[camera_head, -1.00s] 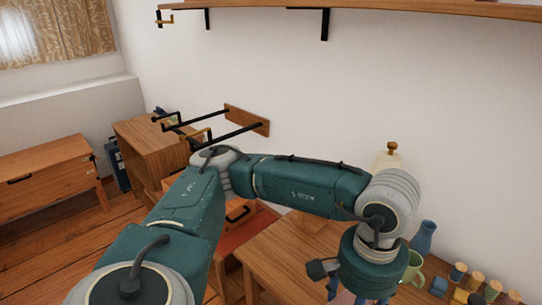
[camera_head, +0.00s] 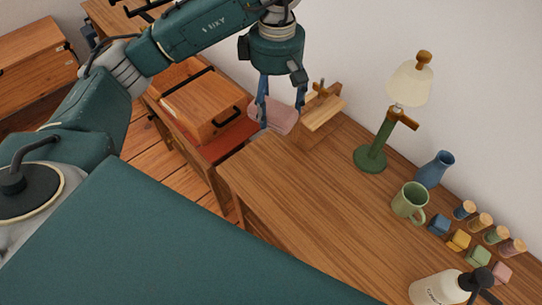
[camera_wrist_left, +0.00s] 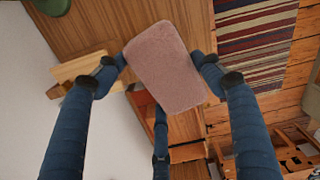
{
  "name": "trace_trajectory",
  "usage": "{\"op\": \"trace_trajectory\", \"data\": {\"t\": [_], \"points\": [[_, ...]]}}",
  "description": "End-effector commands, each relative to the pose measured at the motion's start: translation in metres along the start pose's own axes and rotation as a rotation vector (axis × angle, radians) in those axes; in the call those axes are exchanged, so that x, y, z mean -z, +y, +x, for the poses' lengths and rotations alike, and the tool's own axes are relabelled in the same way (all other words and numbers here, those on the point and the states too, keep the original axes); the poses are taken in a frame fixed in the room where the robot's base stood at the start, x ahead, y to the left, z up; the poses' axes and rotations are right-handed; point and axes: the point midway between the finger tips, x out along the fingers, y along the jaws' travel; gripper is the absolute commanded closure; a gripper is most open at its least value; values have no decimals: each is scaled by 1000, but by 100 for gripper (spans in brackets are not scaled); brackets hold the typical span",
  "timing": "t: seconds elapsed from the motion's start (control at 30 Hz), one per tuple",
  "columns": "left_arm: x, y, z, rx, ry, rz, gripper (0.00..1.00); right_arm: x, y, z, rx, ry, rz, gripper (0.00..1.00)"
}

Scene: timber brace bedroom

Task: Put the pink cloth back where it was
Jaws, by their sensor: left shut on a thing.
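The pink cloth (camera_head: 281,116) is a flat, rounded, fuzzy piece held between the blue fingers of my left gripper (camera_head: 278,108) in the head view. In the left wrist view the pink cloth (camera_wrist_left: 167,70) spans between the fingertips, and the left gripper (camera_wrist_left: 160,62) is shut on it. It is in the air near the table's far left corner, just left of a small wooden stand (camera_head: 320,118). The stand also shows in the left wrist view (camera_wrist_left: 85,70). My right gripper is not in view.
The wooden table (camera_head: 290,200) is bare on its left half. A green lamp (camera_head: 378,150), a blue vase (camera_head: 434,170), a green mug (camera_head: 408,200), several small jars and blocks and a pump bottle (camera_head: 438,289) stand to the right. A drawer box (camera_head: 203,104) sits beyond the table.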

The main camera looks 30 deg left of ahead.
Motion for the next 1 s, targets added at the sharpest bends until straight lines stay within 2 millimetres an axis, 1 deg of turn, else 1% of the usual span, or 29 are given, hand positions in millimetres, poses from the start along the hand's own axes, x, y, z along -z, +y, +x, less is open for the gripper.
{"op": "trace_trajectory", "data": {"t": [0.03,0.07,0.1,0.17,0.23,0.3,0.37,0.43,0.57,0.6,0.9,1.0], "points": [[4,5,2,3,-3,-101,54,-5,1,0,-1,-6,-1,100],[7,7,2,3,-2,-162,54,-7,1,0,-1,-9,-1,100],[10,10,3,3,-2,-235,54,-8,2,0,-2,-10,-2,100],[14,14,4,3,-1,-328,54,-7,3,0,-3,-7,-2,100],[17,17,5,2,-2,-415,54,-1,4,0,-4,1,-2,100],[20,19,6,2,-2,-473,54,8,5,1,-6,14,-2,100],[21,20,8,2,-1,-505,54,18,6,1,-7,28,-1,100],[22,20,15,4,-2,-522,54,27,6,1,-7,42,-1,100],[21,18,43,10,-2,-528,53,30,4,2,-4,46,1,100],[22,18,51,9,0,-528,54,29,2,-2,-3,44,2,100],[22,18,129,6,0,-526,54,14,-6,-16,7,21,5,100],[22,19,148,5,-1,-525,54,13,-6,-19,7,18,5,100]]}}
